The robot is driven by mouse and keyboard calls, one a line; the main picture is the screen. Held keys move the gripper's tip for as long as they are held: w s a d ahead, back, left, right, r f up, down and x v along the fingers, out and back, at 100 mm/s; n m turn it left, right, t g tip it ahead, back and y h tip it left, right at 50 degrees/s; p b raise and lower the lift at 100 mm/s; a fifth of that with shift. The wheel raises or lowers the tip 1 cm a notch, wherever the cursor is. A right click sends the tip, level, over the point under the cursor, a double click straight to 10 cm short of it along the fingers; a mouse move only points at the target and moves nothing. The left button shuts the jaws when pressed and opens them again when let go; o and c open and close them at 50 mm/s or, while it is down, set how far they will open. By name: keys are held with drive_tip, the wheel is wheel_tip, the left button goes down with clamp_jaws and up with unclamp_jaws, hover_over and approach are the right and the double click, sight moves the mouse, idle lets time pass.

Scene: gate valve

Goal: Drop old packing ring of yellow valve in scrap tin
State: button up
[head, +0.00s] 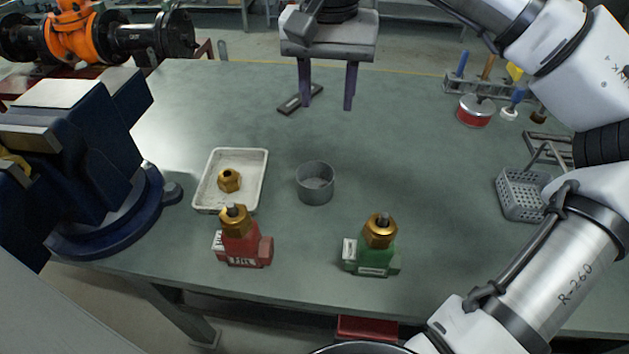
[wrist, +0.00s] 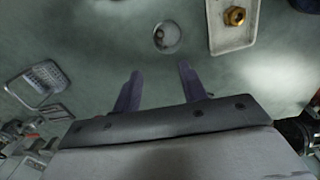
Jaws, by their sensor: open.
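The scrap tin looks to be the round grey tin (head: 315,184) on the mid bench; the wrist view shows it too (wrist: 167,38). A small brownish thing (wrist: 160,42) shows inside it in the wrist view, too small to identify surely as the packing ring. My gripper (head: 326,106) is open and empty, above the bench beyond the tin; its two purple fingers (wrist: 160,70) are apart in the wrist view. A yellow piece (head: 12,164) shows by the vise at the left edge, mostly cut off; I cannot tell if it is the yellow valve.
A white tray (head: 260,187) holds a brass nut (head: 229,180). A red valve (head: 243,248) and a green valve (head: 372,258) stand near the front edge. A blue vise (head: 110,190) is left; a grey basket (head: 521,196) and red tin (head: 475,114) are right. A dark flat object (head: 299,99) lies behind.

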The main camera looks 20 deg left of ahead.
wheel_tip(320, 180, up, 5)
drive_tip(key=shift+r, duration=0.1)
idle(0.6)
